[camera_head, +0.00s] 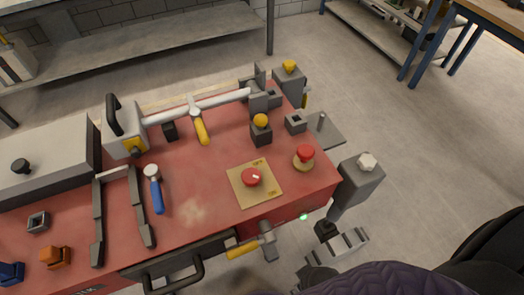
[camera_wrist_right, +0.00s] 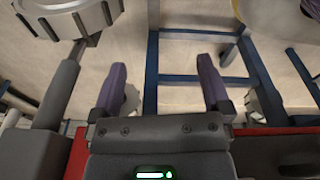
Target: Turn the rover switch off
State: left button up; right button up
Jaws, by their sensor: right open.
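The rover switch appears to be the red round knob (camera_head: 252,177) with a small pale mark, on a tan square plate (camera_head: 268,193) with yellow labels, near the front right of the red table. The labels are too small to read. My right gripper (camera_wrist_right: 162,65) is open in the right wrist view, its two purple fingers wide apart with nothing between them. Bare floor and blue frame bars show beyond the fingers. The knob does not show in the right wrist view. My left gripper is not in view.
A red mushroom button (camera_head: 305,153) stands right of the plate. A yellow-topped block (camera_head: 261,132) is behind it. A blue-handled tool (camera_head: 155,190) lies to the left. A grey post with a pale knob (camera_head: 360,180) stands at the right corner. A hammer (camera_head: 266,243) hangs in front.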

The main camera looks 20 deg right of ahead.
jog(key=w+a+r+y+p, duration=0.1)
jog(key=w+a+r+p, duration=0.3)
jog(key=r, duration=0.5)
jog(key=w+a+r+y+p, duration=0.1)
jog(key=w+a+r, duration=0.3)
jog(key=r, duration=0.6)
jog(key=w+a+r+y+p, duration=0.1)
jog(key=w+a+r+p, duration=0.15)
jog(key=w+r, duration=0.5)
notch_tip(320, 180, up, 4)
jog(key=f+m+g+h, duration=0.1)
jog(key=m+h, duration=0.1)
jog(key=h, duration=0.1)
send_over(251, 175)
notch_tip(251, 175, down, 8)
jog(key=b, duration=0.3)
jog(key=shift+f, duration=0.15)
jog(key=shift+f+b, duration=0.35)
jog(key=shift+f, duration=0.1)
